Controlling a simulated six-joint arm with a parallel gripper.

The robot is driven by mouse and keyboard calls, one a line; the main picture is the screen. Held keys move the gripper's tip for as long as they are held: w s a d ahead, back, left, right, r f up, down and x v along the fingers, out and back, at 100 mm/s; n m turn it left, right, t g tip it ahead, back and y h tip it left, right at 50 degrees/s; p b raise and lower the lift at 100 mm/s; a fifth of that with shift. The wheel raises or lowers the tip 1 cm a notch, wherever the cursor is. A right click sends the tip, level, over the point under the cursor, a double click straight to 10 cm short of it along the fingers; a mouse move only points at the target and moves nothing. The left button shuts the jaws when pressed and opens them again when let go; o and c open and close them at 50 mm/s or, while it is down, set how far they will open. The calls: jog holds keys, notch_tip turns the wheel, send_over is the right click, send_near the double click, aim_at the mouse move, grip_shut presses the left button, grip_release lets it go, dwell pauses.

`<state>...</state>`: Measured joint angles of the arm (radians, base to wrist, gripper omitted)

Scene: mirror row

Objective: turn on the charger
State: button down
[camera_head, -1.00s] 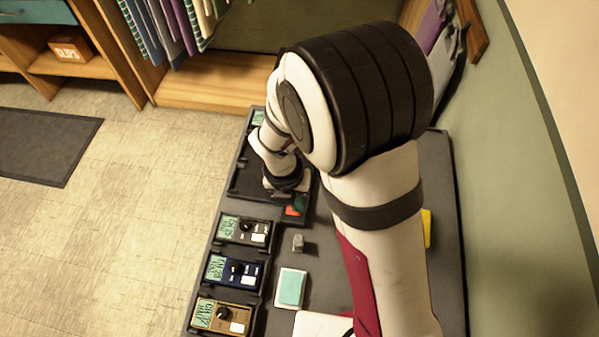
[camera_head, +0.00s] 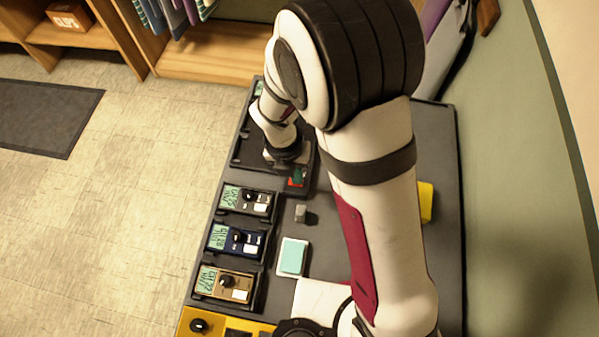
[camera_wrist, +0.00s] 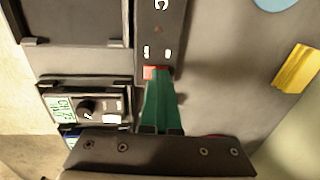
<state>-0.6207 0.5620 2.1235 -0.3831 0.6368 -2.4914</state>
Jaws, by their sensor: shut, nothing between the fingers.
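The charger (camera_wrist: 162,30) is a narrow dark panel with white marks, at the top middle of the wrist view. A red switch (camera_wrist: 150,72) sits at its near end, partly hidden by my fingers. My gripper (camera_wrist: 159,74) has green fingers, shut together and empty, with the tips over the red switch. I cannot tell whether they touch it or which way it is set. In the head view the red switch (camera_head: 299,183) shows small below my wrist, and my arm hides much of the area around it.
Grey (camera_head: 247,200), blue (camera_head: 236,241) and tan (camera_head: 227,284) meters with displays line the left side of the dark bench (camera_head: 440,220). A small grey block (camera_head: 300,213), a teal-topped pad (camera_head: 292,257) and a yellow object (camera_head: 426,202) lie nearby.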

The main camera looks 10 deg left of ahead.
jog(key=shift+a, duration=0.35)
jog(key=shift+r, duration=0.1)
notch_tip(320, 180, up, 14)
jog(key=a, duration=0.2)
jog(key=d+f, duration=0.1)
jog(key=f, duration=0.3)
jog(key=d+f, duration=0.1)
jog(key=f, duration=0.4)
jog(key=d+f, duration=0.1)
jog(key=f, duration=0.4)
jog(key=shift+d, duration=0.2)
